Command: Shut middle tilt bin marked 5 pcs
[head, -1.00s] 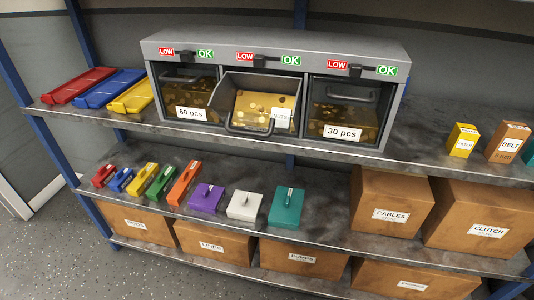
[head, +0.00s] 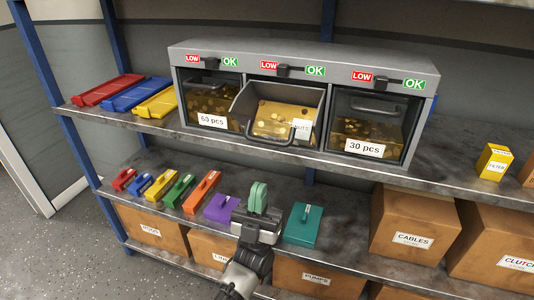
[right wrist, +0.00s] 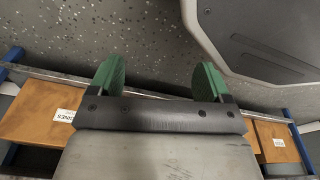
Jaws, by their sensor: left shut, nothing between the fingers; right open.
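The middle tilt bin (head: 262,133) is tipped open out of the grey cabinet (head: 300,63) on the upper shelf. Brass-coloured parts lie in it, and a dark handle is on its front. A white label sits at its right side; its small text looks like "NUTS" and I cannot read a count. My left gripper (head: 258,198) is shut and empty, pointing up, below and in front of the bin, apart from it. My right gripper (right wrist: 158,78) shows in the right wrist view, open and empty over the floor, away from the bin.
The left bin (head: 208,103), marked 60 pcs, and right bin (head: 366,128), marked 30 pcs, are closed. Coloured trays (head: 128,94) lie left of the cabinet. Small coloured boxes, including a teal one (head: 303,225), stand on the lower shelf behind and beside my left gripper.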

